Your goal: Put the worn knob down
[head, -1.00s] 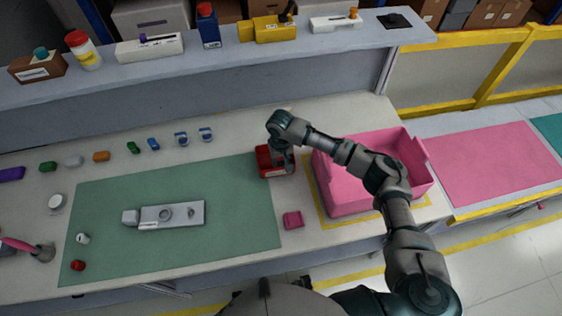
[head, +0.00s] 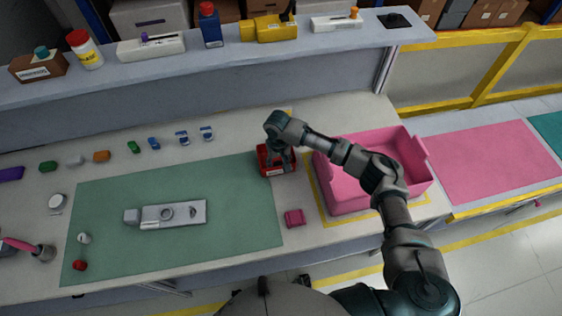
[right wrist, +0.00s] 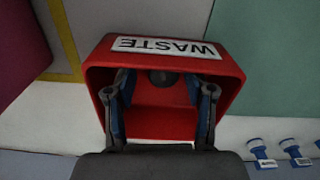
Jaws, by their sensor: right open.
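My right gripper (head: 279,157) is over the small red waste bin (head: 264,168) at the right edge of the green mat. In the right wrist view its jaws (right wrist: 161,92) are open, with fingers reaching into the mouth of the red bin marked WASTE (right wrist: 225,70). A dark round piece, apparently the worn knob (right wrist: 163,77), lies inside the bin near the wall under the label, apart from both fingers. The knob cannot be made out in the head view. My left gripper is not in view.
A pink crate (head: 345,198) stands just right of the bin. A small pink block (head: 294,218) lies in front. A grey module (head: 185,212) with a round ring lies on the green mat (head: 235,235). Several small coloured parts line the back of the table.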

